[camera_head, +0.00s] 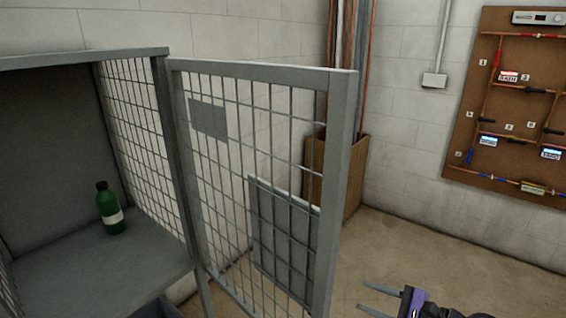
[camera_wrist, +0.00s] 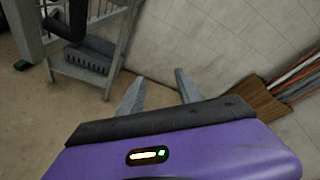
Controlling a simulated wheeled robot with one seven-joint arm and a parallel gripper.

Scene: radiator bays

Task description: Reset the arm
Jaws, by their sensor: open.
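My gripper (camera_head: 379,300) shows at the bottom right of the head view, with its two grey fingers apart and nothing between them. In the wrist view my gripper (camera_wrist: 160,92) also has its fingers spread and empty, over bare floor and wall. Its purple body fills the lower part of that view. The gripper is to the right of the open mesh door (camera_head: 340,190) in the head view and appears apart from it.
A grey cage cabinet (camera_head: 90,285) at the left holds a green bottle (camera_head: 111,210). A radiator panel (camera_head: 282,235) shows behind the door mesh. A cardboard box (camera_head: 352,180) holds pipes in the corner. A pipe board (camera_head: 475,110) hangs on the right wall. Floor is clear at right.

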